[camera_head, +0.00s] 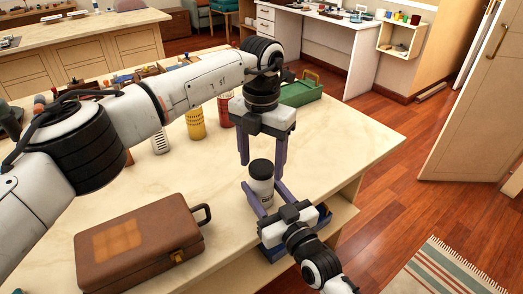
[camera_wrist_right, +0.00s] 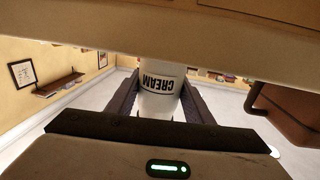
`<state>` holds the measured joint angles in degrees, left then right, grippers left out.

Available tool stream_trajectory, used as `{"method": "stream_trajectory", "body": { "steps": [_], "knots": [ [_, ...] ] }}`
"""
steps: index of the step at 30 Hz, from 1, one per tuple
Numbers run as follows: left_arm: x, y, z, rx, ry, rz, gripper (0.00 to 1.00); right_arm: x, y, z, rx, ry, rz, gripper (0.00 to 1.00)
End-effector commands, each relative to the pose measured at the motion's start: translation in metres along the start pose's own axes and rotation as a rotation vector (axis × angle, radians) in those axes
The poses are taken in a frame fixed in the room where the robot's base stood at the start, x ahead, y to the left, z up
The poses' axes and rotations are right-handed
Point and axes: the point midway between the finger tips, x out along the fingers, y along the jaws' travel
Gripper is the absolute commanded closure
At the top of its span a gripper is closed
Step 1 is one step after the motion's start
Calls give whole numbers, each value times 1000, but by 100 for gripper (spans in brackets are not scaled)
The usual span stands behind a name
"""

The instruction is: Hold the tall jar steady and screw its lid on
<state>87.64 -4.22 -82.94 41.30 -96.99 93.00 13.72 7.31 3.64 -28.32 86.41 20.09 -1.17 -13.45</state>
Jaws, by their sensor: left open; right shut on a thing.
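The tall jar (camera_head: 262,193) is white with dark lettering and stands upright near the table's front right edge. The right wrist view shows it upside down, with the word CREAM on it (camera_wrist_right: 158,95). A dark lid (camera_head: 261,168) sits on its mouth; how tight it is cannot be told. My right gripper (camera_head: 262,200) is shut on the jar's body from the front, one finger on each side. My left gripper (camera_head: 262,163) points down from above with its fingers apart. Its fingertips are near lid height, either side of the lid, with gaps visible.
A brown case (camera_head: 140,245) lies on the table at the front left. A yellow can (camera_head: 195,123), a red can (camera_head: 224,112) and a green toolbox (camera_head: 302,90) stand farther back. A blue tray (camera_head: 273,253) shows below my right gripper. The tabletop right of the jar is clear.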

Motion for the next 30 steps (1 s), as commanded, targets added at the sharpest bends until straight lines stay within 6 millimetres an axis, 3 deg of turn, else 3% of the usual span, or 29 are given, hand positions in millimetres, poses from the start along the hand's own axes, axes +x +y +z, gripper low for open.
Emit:
{"method": "stream_trajectory", "body": {
  "steps": [8, 15, 21, 27, 28, 30],
  "knots": [
    [1, 0, 0, 0, 0, 0, 39, 0, 0, 0, 0, -1, 0, 100],
    [1, 0, 0, 0, 0, 0, 80, 0, 0, 0, 0, -1, 0, 100],
    [1, 0, 0, 0, -1, 0, 83, 0, 0, 0, 0, -1, 0, 100],
    [0, 0, 0, 4, -1, 0, 83, 0, 0, 0, 0, -1, 0, 100],
    [0, 0, 0, 4, -1, 0, 55, 0, 0, 0, 0, -1, 0, 100],
    [0, 0, 0, 4, -1, 0, 43, 0, 0, 0, 0, -1, 0, 100]
  ]
}}
